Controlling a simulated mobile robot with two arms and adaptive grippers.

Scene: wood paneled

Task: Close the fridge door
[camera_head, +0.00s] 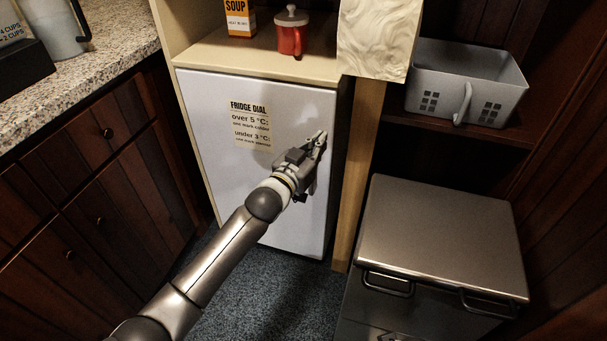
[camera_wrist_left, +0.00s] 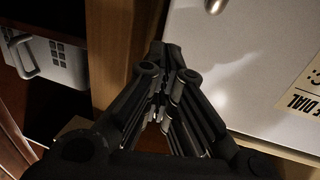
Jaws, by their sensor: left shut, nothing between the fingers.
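The white fridge door (camera_head: 285,215) stands under a cream shelf and looks flush with its cabinet, with no clear gap showing. It bears a "FRIDGE DIAL" label (camera_head: 251,125). My left gripper (camera_head: 320,139) is at the door's right part, near its right edge; I cannot tell whether it touches. In the left wrist view the fingers (camera_wrist_left: 168,60) are shut and empty, beside the door's white face (camera_wrist_left: 240,60) and the wooden post. A small metal piece (camera_wrist_left: 214,5) shows on the door there. My right gripper is not in view.
A red lidded pot (camera_head: 291,35) and a soup box (camera_head: 240,18) stand on the shelf above. A wooden post (camera_head: 361,170) borders the fridge on the right. A grey basket (camera_head: 465,85) and a metal-topped unit (camera_head: 440,235) are further right. Blue carpet (camera_head: 265,295) is open in front.

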